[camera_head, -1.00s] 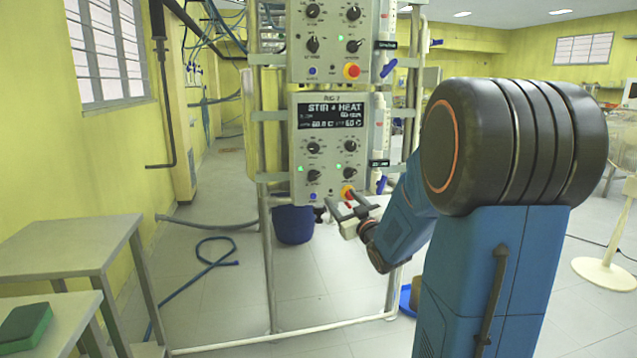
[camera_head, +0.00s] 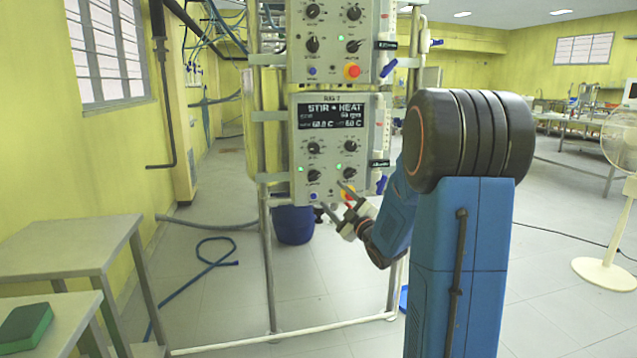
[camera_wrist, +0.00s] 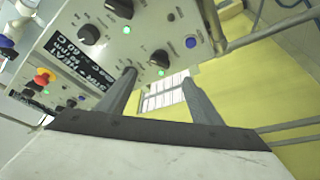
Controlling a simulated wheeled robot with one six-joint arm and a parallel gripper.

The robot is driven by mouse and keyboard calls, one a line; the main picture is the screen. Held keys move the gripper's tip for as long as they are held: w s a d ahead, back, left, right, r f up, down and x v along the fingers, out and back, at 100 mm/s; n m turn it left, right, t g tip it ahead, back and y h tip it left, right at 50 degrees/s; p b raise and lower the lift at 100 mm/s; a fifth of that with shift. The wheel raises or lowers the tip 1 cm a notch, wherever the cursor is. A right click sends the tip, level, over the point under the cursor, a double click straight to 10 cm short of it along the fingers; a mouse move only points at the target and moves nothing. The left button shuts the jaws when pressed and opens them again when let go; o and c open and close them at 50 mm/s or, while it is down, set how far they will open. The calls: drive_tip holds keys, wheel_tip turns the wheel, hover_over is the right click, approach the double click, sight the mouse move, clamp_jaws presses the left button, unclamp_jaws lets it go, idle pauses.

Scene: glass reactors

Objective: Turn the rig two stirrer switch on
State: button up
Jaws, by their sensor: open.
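The rig two control panel (camera_head: 330,135) is at mid height in the head view, with a lit "STIR + HEAT" display (camera_head: 331,115). Below the display are black knobs. The lower left knob (camera_head: 313,176) has a green light beside it and a blue button below. In the wrist view this knob (camera_wrist: 160,58) appears just beyond my fingers, beside a green light (camera_wrist: 161,73). Which knob is the stirrer switch cannot be read. My gripper (camera_head: 332,195) is open and empty, near the panel's lower edge. In the wrist view its fingers (camera_wrist: 159,78) are apart, with no contact visible.
A red and yellow button (camera_head: 348,193) is close to my gripper at the panel's lower right. A similar panel (camera_head: 333,40) is above. Rig poles (camera_head: 267,260) stand around the panels. A blue bucket (camera_head: 293,225) is on the floor behind. A grey table (camera_head: 70,245) stands left.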

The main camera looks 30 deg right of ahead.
sight(316, 178)
drive_tip(key=x, duration=1.1)
